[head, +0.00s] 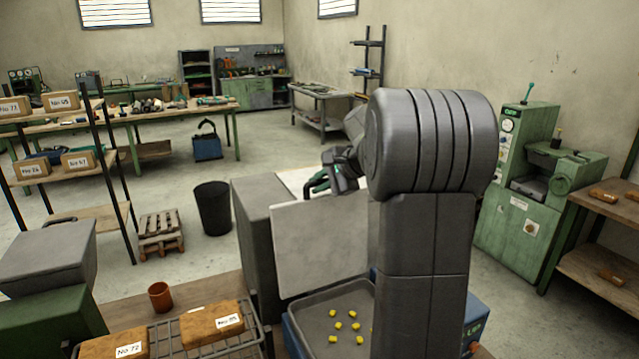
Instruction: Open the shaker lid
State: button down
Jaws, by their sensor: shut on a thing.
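The shaker (478,318) is a blue machine at the bottom centre, partly hidden by my arm. Its grey tray (312,309) shows from above and holds several small yellow pieces (338,326). The pale grey lid (320,245) stands raised, close to upright, behind the tray, so the shaker is open. My gripper (318,183) is at the lid's top edge, shut on what looks like the lid's handle. The fingers and the handle are small and partly hidden, so the exact grip is unclear.
A grey block (258,235) stands left of the lid. On the bench at lower left are a brown cup (160,297) and a wire rack with labelled packages (212,323). A black bin (213,208) and pallets (160,236) stand on the floor. A green machine (520,200) is at right.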

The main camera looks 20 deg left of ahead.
jog(key=c, duration=1.4)
grip_release()
jog(key=shift+f, duration=0.1)
jog(key=shift+o, duration=0.2)
jog(key=shift+d, duration=0.1)
jog(key=b+v, duration=0.3)
jog(key=v, duration=1)
jog(key=shift+d+r, duration=0.15)
jog(key=shift+r, duration=0.3)
jog(key=p+x, duration=0.3)
jog(key=x, duration=1.1)
jog(key=shift+s+d+f, duration=0.1)
jog(key=shift+f, duration=0.05)
jog(key=shift+d, duration=0.2)
